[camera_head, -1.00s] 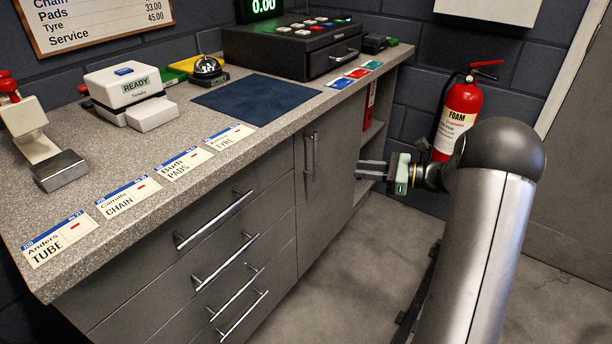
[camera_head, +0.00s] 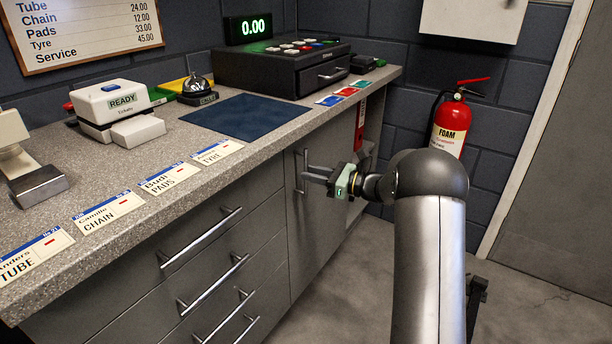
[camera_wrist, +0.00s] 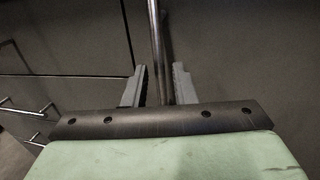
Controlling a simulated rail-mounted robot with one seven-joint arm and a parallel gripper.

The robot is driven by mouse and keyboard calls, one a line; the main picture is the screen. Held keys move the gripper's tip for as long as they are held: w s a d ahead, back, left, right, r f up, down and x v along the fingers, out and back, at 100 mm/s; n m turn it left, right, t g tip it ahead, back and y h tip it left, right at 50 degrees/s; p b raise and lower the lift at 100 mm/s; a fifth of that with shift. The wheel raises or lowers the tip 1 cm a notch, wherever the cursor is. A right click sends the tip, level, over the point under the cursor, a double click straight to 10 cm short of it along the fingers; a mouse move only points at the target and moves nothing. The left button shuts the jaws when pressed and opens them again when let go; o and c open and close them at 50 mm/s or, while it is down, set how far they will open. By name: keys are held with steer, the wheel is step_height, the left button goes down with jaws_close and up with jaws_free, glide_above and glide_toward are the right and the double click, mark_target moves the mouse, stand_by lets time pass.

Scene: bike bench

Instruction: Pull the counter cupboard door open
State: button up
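The grey cupboard door (camera_head: 318,222) is closed in the counter front, right of the drawers. Its upright bar handle (camera_head: 301,172) is near the door's left edge. My gripper (camera_head: 308,178) is at the handle in the head view. In the wrist view my gripper (camera_wrist: 160,88) has its two fingers apart, with the handle bar (camera_wrist: 158,45) showing between them. A gap shows between the bar and each finger. The head view does not show clearly how deep the bar sits between the fingertips.
Several drawers with bar handles (camera_head: 212,282) lie left of the door. The counter top (camera_head: 185,135) carries cards, a bell and a cash drawer. An open shelf bay (camera_head: 372,125) and a red extinguisher (camera_head: 452,118) are to the right. The floor (camera_head: 365,275) before the door is clear.

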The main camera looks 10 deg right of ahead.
steer(key=shift+x, duration=1.25)
jaws_close()
